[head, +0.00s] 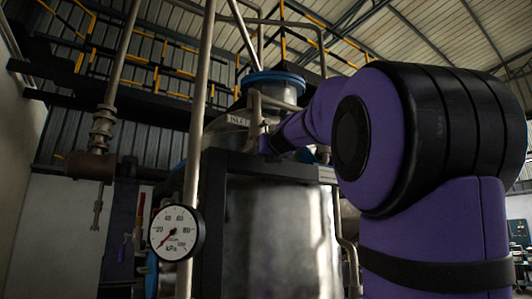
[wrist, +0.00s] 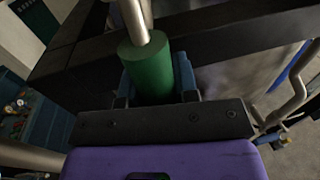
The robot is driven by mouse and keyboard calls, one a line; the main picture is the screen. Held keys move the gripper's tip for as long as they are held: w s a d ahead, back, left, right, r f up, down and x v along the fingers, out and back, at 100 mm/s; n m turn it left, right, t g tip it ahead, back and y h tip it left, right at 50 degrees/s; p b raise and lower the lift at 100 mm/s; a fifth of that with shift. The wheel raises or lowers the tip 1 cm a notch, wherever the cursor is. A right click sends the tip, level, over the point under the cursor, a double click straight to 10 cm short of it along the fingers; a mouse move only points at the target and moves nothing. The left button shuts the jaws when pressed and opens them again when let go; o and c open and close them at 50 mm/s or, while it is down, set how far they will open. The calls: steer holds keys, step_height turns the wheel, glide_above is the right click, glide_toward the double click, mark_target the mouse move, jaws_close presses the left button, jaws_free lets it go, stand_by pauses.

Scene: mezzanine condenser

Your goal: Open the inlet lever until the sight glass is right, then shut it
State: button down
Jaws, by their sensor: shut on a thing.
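In the wrist view, my gripper (wrist: 157,76) is shut on a green cylindrical grip (wrist: 150,64), with one blue finger on each side of it. A pale metal rod (wrist: 133,20) runs out of the top of the grip. In the head view, a small label reading INLET (head: 238,119) hangs by the pipework at the vessel's top, just left of my gripper (head: 264,144). The green grip cannot be made out there, and my arm covers part of that area. I cannot pick out the sight glass or its level in either view.
A round kPa gauge (head: 176,232) sits low on a vertical pipe (head: 196,120), its needle pointing lower left. A large metal vessel (head: 278,235) stands behind a dark frame. A dark beam (wrist: 235,38) runs close beyond the grip.

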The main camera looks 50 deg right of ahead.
steer(key=shift+a, duration=0.15)
stand_by(0.3)
steer(key=c, duration=0.9)
jaws_free()
steer(key=shift+o, duration=0.2)
steer(key=v, duration=1)
steer(key=shift+s, duration=0.35)
steer(key=shift+a, duration=0.15)
